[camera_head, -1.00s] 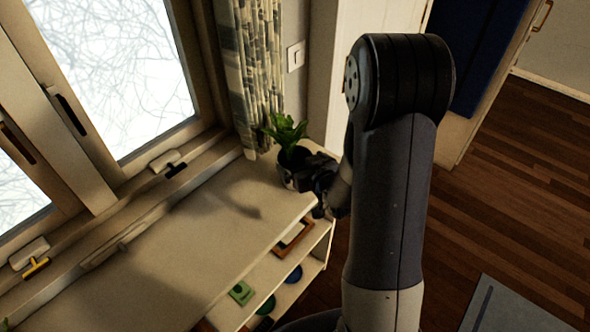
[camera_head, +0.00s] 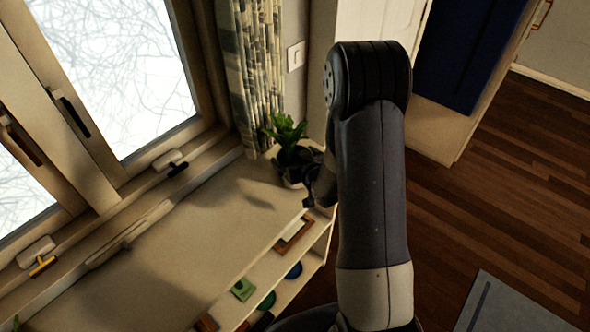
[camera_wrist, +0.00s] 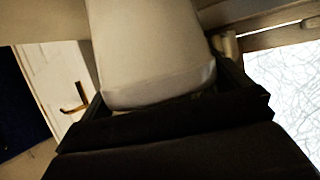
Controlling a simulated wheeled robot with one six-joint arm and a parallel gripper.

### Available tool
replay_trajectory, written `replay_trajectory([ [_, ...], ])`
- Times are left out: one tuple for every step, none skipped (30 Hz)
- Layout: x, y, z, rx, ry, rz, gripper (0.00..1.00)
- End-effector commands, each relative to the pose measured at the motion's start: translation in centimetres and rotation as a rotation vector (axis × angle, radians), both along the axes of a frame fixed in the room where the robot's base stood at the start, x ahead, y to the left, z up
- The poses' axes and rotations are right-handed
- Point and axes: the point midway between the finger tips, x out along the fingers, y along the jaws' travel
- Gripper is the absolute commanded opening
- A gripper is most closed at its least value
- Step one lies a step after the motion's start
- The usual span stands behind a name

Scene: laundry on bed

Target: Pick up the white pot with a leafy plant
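In the wrist view the pale pot (camera_wrist: 155,50) fills the upper middle, between the dark fingers of my gripper (camera_wrist: 165,85). The fingers are spread around it, close to its sides; firm contact is not clear. The leaves are hidden in the wrist view.
The pale shelf top (camera_head: 190,235) is mostly bare. Small coloured items, including a green block (camera_head: 242,289), sit on the shelf below. A window (camera_head: 110,75) and curtain (camera_head: 259,75) border the back.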

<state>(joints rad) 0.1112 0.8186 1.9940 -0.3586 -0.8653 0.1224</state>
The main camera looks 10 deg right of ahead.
Motion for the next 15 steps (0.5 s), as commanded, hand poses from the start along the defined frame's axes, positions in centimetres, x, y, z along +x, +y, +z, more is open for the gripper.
replay_trajectory([
  [-0.01, 0.01, 0.0, 0.0, 0.0, 0.0, 0.84],
  [-0.02, 0.01, 0.01, 0.0, 0.0, 0.0, 0.81],
  [-0.02, 0.01, 0.01, -0.001, 0.0, 0.0, 0.78],
  [-0.02, 0.01, 0.01, -0.001, 0.0, 0.0, 0.75],
  [-0.02, 0.01, 0.01, -0.001, 0.0, 0.0, 0.73],
  [-0.02, 0.01, 0.01, -0.001, 0.0, 0.0, 0.7],
  [-0.02, 0.01, 0.01, -0.001, 0.0, 0.0, 0.67],
  [-0.03, 0.0, 0.01, -0.001, 0.0, 0.0, 0.65],
  [-0.03, 0.0, 0.01, -0.001, 0.0, 0.0, 0.62],
  [-0.03, 0.0, 0.01, -0.001, 0.0, 0.0, 0.59],
  [-0.03, 0.0, 0.01, -0.001, 0.0, 0.0, 0.57],
  [-0.03, 0.0, 0.01, -0.001, 0.0, 0.0, 0.53],
  [-0.03, 0.0, 0.01, -0.001, 0.0, 0.0, 0.51],
  [-0.03, 0.0, 0.01, -0.001, 0.0, 0.0, 0.48],
  [-0.03, 0.0, 0.01, -0.001, 0.0, 0.0, 0.45],
])
